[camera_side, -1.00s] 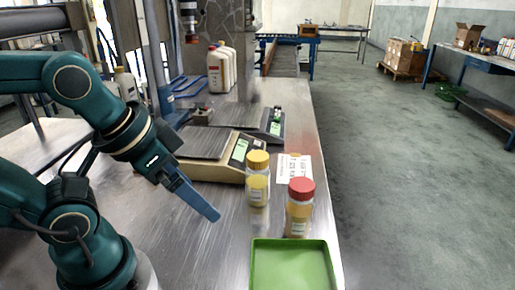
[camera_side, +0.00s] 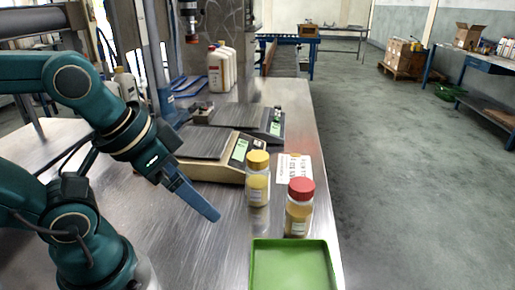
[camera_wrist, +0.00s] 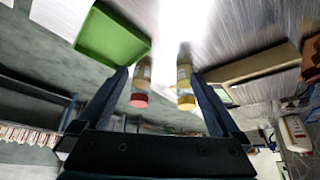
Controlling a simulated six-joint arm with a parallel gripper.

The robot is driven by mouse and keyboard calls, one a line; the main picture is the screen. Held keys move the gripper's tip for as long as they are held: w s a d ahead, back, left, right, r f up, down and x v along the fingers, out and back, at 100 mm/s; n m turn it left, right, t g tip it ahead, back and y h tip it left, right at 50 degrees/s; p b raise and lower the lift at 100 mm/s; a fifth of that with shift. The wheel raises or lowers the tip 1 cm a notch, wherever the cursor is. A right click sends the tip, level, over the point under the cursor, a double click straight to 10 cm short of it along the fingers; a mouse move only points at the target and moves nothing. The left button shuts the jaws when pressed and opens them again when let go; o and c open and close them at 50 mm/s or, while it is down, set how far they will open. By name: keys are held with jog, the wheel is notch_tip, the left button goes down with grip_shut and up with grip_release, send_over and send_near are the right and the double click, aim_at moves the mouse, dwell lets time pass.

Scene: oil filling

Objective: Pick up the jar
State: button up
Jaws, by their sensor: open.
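Two jars stand upright on the metal table in the side view. One has a yellow lid (camera_side: 258,180) and yellowish contents. The other, nearer the camera, has a red lid (camera_side: 299,208) and amber contents. My gripper (camera_side: 216,216) is to the left of both jars, pointing down and right, open and apart from them. In the wrist view the red-lidded jar (camera_wrist: 141,87) and the yellow-lidded jar (camera_wrist: 185,85) both appear between my two fingers (camera_wrist: 165,80), and nothing is held.
A green tray (camera_side: 290,241) lies at the table's front right, also seen in the wrist view (camera_wrist: 112,10). Scales (camera_side: 205,170) stand behind the jars on the left. A white label card (camera_side: 294,168) is behind the jars. White jugs (camera_side: 221,68) stand further back.

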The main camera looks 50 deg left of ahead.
aim_at(252, 159)
jog(key=w+a+f+n, duration=0.1)
jog(key=w+a, duration=0.1)
jog(key=w, duration=0.3)
jog(key=w+a+f+n, duration=0.1)
jog(key=w+a+f, duration=0.1)
jog(key=w, duration=0.4)
jog(key=w+a+f+n+g+y, duration=0.1)
jog(key=w+a+f, duration=0.1)
jog(key=w+a, duration=0.2)
jog(key=shift+w+f, duration=0.25)
jog(key=shift+w, duration=0.85)
jog(key=shift+w+a+f, duration=0.1)
jog(key=shift+w+f, duration=0.15)
jog(key=shift+f, duration=0.1)
jog(key=shift+x, duration=2.35)
jog(key=c, duration=1.5)
